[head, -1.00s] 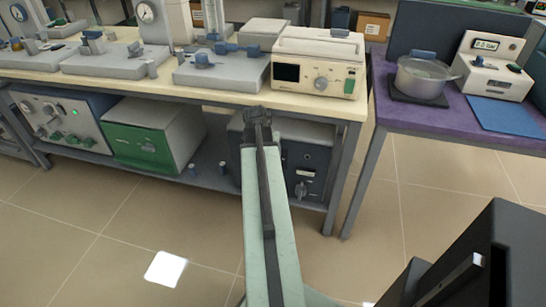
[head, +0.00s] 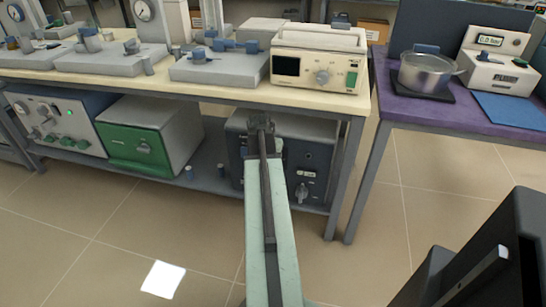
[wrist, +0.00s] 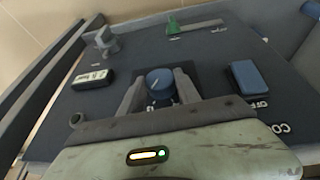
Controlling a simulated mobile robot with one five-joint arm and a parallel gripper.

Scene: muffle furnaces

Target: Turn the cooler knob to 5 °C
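The cooler is the dark box (head: 235,155) on the shelf under the bench in the head view. My gripper (head: 261,124) is in front of its upper part, and the arm hides much of its front. In the wrist view a round blue knob (wrist: 160,82) with a pale pointer line sits between the two fingers of my gripper (wrist: 160,76). One finger is on each side of the knob. I cannot tell whether they press on it. The knob's scale marks are hidden or too small to read.
In the wrist view a blue rocker switch (wrist: 248,76) marked OFF is right of the knob. A small display (wrist: 92,79) and a grey knob (wrist: 104,40) are left. In the head view a green-fronted box (head: 150,140) stands left on the shelf.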

